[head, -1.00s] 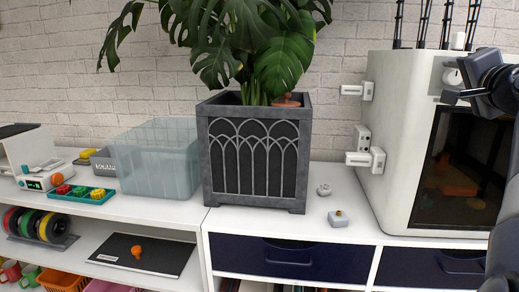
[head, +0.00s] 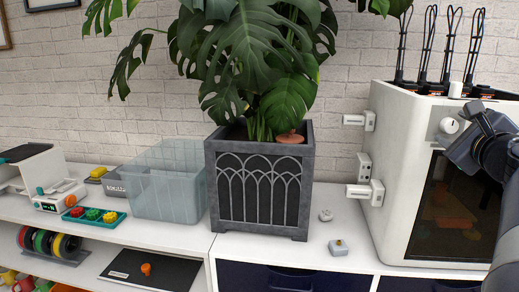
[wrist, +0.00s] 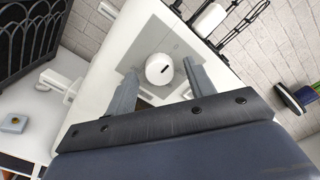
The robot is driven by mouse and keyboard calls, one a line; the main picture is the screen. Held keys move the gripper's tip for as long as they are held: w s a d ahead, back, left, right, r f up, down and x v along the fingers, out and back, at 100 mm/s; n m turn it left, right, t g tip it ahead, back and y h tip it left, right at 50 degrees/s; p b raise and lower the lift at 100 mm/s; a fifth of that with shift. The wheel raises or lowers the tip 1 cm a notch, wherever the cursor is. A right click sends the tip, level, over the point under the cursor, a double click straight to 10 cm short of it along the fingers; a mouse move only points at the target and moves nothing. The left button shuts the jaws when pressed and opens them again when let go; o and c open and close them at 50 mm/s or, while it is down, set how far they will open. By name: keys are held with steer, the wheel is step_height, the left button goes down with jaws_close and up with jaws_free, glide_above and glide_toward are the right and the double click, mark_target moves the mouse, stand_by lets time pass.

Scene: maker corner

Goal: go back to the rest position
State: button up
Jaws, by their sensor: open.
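My gripper (wrist: 162,84) is open in the wrist view, with its two grey fingers apart. Between them in the picture shows a round white knob (wrist: 159,69) on the white printer enclosure (wrist: 104,100). Nothing is held. In the head view my arm comes in at the right edge, in front of the enclosure (head: 396,165). The knob (head: 449,126) shows just left of my wrist there. The fingertips are hard to make out in the head view.
A grey planter (head: 211,200) with a large leafy plant stands mid-shelf. A clear bin (head: 165,195) is left of it. White shelf top (head: 270,252) is free in front of the planter.

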steer(key=m+p, duration=0.5)
steer(key=shift+r+m, duration=0.2)
steer(key=shift+m, duration=0.1)
steer(key=shift+f+m+p, duration=0.25)
steer(key=shift+m+p, duration=0.85)
steer(key=shift+m, duration=0.4)
steer(key=shift+a, duration=0.1)
